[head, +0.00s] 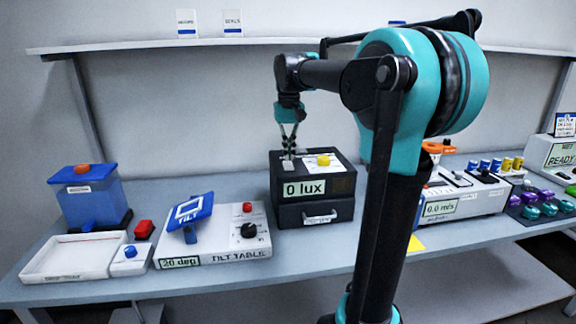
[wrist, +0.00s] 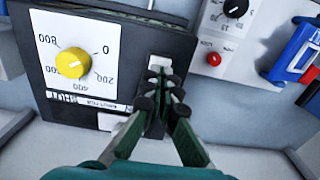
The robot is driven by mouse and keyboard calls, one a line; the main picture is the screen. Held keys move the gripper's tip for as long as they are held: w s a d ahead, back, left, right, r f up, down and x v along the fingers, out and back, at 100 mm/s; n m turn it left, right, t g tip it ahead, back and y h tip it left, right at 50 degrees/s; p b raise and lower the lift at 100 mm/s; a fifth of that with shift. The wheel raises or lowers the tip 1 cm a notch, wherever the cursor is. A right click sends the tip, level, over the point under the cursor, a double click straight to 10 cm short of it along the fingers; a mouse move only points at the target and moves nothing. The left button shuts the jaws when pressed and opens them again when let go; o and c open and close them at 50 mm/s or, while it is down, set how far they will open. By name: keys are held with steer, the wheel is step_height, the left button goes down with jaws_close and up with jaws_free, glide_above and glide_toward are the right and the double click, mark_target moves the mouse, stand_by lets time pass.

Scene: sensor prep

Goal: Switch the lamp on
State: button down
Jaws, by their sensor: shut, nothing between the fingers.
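The black light box (head: 283,188) stands on the bench, with "0 lux" on its front display (head: 305,188) and a drawer handle below. On its top is a yellow knob (head: 323,160), which also shows on a white dial marked 0 to 800 in the wrist view (wrist: 73,62). Beside the dial is a small pale switch plate (wrist: 161,68), partly hidden by my fingertips. My gripper (head: 288,155) points down over this plate at the box's left. Its fingers are shut and empty in the wrist view (wrist: 160,84). I cannot tell whether the tips touch the switch.
The tilt table (head: 215,248) stands left of the box, with its blue plate (head: 190,212) raised. Further left are a white tray (head: 70,262) and a blue container (head: 90,200). A "0.0 m/s" instrument (head: 465,204) stands to the right. A shelf (head: 250,41) runs above.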

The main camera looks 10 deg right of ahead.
mark_target(289, 167)
steer(key=shift+r, duration=2.25)
